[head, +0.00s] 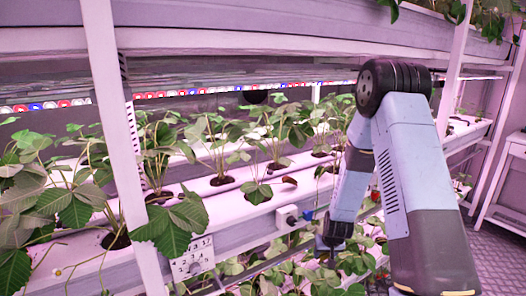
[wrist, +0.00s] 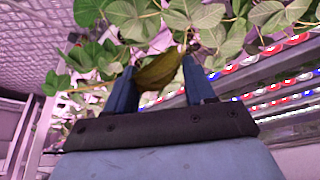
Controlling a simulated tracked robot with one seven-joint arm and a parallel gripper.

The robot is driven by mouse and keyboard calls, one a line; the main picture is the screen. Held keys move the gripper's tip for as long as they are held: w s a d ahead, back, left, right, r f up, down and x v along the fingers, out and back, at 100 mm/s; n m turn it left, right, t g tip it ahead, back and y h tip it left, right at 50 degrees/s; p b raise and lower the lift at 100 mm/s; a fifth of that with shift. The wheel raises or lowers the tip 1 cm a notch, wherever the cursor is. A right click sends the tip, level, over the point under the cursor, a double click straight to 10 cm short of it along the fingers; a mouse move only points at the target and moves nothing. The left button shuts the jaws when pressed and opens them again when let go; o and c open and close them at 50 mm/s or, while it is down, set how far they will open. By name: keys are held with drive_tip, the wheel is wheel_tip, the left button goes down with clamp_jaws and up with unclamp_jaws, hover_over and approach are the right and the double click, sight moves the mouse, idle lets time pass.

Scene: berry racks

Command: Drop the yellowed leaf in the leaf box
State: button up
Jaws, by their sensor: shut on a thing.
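My gripper (wrist: 158,72) shows in the wrist view, with its two blue fingers pointing up the picture. The yellowed leaf (wrist: 158,72), olive-yellow and curled, sits between the fingers, and they are shut on it. Green leaves (wrist: 135,18) hang just beyond it; whether the leaf is still joined to a stem I cannot tell. In the head view my arm bends down toward the lower rack, and the fingers and the held leaf cannot be made out there. I do not see a leaf box in either view.
In the head view, white gutters (head: 225,190) carry several berry plants. A rack post (head: 118,110) stands at left, with a number card (head: 192,259) beside it. A white table (head: 510,190) and open floor are at right.

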drive_tip(key=shift+w+a+r, duration=0.1)
drive_tip(key=shift+a, duration=0.2)
drive_tip(key=shift+d+r, duration=0.1)
